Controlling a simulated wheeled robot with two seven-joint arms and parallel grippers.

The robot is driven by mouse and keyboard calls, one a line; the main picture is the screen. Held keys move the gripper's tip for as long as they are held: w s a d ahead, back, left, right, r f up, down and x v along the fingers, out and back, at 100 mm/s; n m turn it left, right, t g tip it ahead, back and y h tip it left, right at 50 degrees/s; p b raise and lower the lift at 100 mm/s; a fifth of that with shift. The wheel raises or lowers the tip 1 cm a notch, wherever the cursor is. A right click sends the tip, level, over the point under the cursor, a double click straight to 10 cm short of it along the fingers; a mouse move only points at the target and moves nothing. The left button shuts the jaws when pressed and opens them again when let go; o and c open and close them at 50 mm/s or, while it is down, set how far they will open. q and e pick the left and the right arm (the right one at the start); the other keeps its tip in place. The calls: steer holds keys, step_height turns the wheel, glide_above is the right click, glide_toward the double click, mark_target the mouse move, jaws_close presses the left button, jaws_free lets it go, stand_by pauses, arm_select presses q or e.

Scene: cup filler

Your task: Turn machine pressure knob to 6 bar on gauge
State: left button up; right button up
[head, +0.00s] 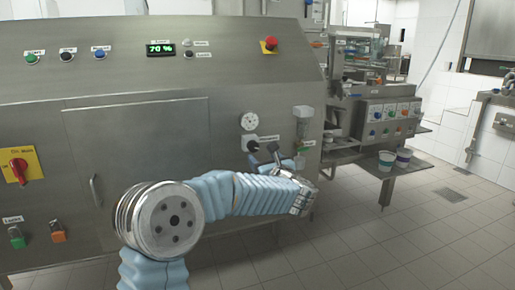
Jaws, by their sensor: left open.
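The pressure gauge (249,121) is a small round white dial on the right part of the grey steel machine front. Its needle and reading are too small to tell. A dark knob (250,146) with a label beside it sits just below the gauge. My left arm, in a light blue sleeve, reaches from the bottom across the machine front. My left gripper (265,158) is open, with its fingers close below and right of the knob. I cannot tell whether they touch it. My right gripper is not in view.
A clear filter bowl (303,120) hangs right of the gauge. A red emergency button (270,44) is above, a green display (160,49) reads 70 %, and a red rotary switch (18,166) is at left. Cups (387,160) stand on a shelf at right; the tiled floor there is clear.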

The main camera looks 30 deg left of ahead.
mark_target(254, 148)
arm_select(q)
steer(key=p+x, duration=0.1)
steer(key=x, duration=0.6)
steer(key=shift+w, duration=0.1)
steer(key=shift+c, duration=0.2)
steer(key=c, duration=1)
steer(key=shift+f+m, duration=0.1)
steer(key=shift+m, duration=0.2)
